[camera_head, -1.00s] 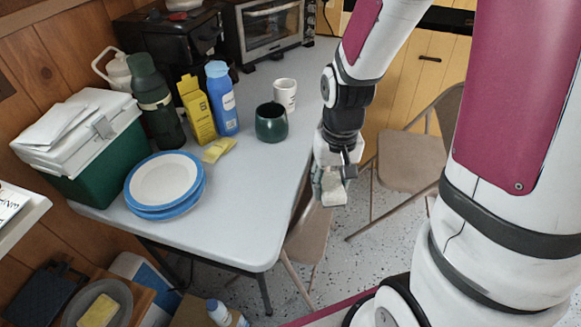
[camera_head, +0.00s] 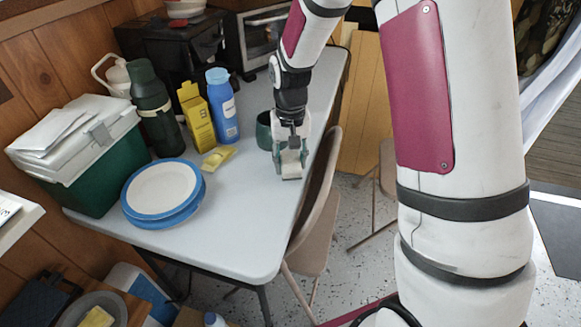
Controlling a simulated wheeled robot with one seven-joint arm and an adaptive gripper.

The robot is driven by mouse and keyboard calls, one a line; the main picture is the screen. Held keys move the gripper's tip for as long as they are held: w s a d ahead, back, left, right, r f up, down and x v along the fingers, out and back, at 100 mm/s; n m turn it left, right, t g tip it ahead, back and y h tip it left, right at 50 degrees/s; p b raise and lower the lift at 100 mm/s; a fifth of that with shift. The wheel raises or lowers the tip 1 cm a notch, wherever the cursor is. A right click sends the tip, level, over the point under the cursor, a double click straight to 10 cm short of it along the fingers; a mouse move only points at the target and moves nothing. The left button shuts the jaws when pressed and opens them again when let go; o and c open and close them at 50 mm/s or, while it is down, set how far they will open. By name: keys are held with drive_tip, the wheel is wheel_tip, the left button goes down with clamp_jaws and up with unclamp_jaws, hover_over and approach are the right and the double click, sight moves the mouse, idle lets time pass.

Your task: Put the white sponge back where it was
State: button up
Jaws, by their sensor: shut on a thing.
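The white sponge (camera_head: 291,171) is between the fingers of my gripper (camera_head: 291,160). My gripper points down and is shut on it. The sponge is over the right part of the grey table (camera_head: 235,225), in front of the dark green cup (camera_head: 264,131). I cannot tell whether the sponge touches the tabletop. My gripper hides part of the cup and part of the sponge.
A yellow sponge (camera_head: 217,158) lies by a yellow box (camera_head: 196,117) and a blue bottle (camera_head: 222,105). Blue-rimmed plates (camera_head: 163,190) and a green cooler (camera_head: 105,165) stand left. A folding chair (camera_head: 315,215) is at the table's right edge. The table's front middle is clear.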

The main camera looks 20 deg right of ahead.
sight(291, 159)
drive_tip(key=shift+f, duration=1.25)
drive_tip(key=shift+f, duration=0.1)
drive_tip(key=o, duration=1.1)
wheel_tip(291, 159, up, 12)
drive_tip(key=shift+s+r+p, duration=0.1)
drive_tip(key=shift+r+p, duration=0.15)
drive_tip(key=shift+p, duration=0.65)
drive_tip(key=s+r, duration=0.8)
drive_tip(key=s+r+n, duration=0.1)
drive_tip(key=s+r, duration=0.1)
drive_tip(key=s, duration=1)
drive_tip(key=s+r+n+t, duration=0.1)
drive_tip(key=s, duration=1.1)
drive_tip(key=shift+s+r+n+t, duration=0.3)
drive_tip(key=shift+s+r, duration=0.05)
drive_tip(key=shift+r, duration=0.05)
